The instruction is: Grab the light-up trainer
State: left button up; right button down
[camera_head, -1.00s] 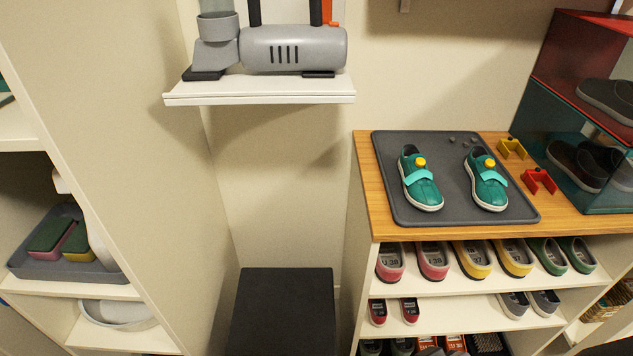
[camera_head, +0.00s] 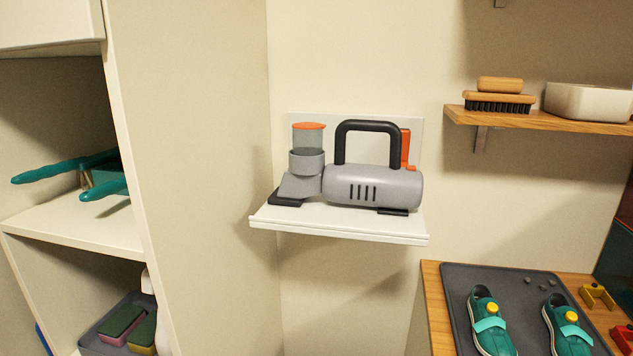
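Two teal trainers with lighter teal straps and a yellow round button on each sit side by side at the lower right. The left one of the pair (camera_head: 490,325) and the right one (camera_head: 567,330) stand on a dark grey tray (camera_head: 455,290), toes toward me. Their lower parts are cut off by the picture's bottom edge. I cannot tell whether the buttons are lit. Neither of my grippers shows in the head view.
The tray lies on a wooden cabinet top (camera_head: 432,290). Yellow (camera_head: 597,296) and red (camera_head: 622,338) clips lie right of it. A grey vacuum-like machine (camera_head: 372,186) stands on a white wall shelf (camera_head: 340,229). A brush (camera_head: 498,102) and white bowl (camera_head: 588,101) sit on a higher shelf.

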aim_at(553, 313)
jog(key=z, duration=1.4)
jog(key=i+l+u, duration=0.1)
jog(key=l, duration=0.35)
jog(key=i+l+u, duration=0.1)
jog(key=l, duration=0.75)
jog(key=i+u, duration=0.05)
